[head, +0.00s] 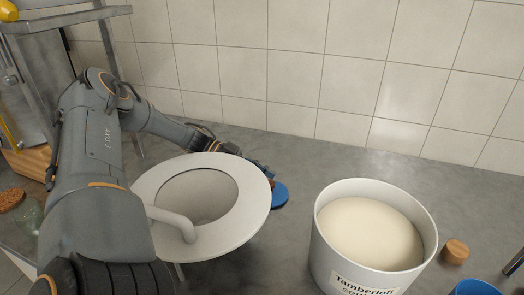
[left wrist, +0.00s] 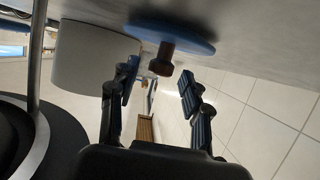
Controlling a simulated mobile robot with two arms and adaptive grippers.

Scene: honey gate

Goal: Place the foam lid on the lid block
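A blue disc lid (head: 281,195) with a brown knob lies low at the counter, just beyond the white ring-shaped vessel. It also shows in the left wrist view (left wrist: 165,31), with its knob (left wrist: 164,60) between the lines of my fingers. My left gripper (head: 265,173) reaches behind the white ring, which partly hides it and the lid. In the left wrist view its fingers (left wrist: 158,78) are apart, with gaps to the knob on both sides. I cannot tell which thing is the lid block, or whether anything lies under the disc. My right gripper is not seen.
A white bucket (head: 323,246) of cream-coloured contents stands right of centre. The white ring-shaped vessel (head: 250,208) stands in front of my left gripper. A small cork-like piece (head: 456,251) and a blue object (head: 475,287) are at right. Grey counter (head: 310,165) is clear behind the bucket.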

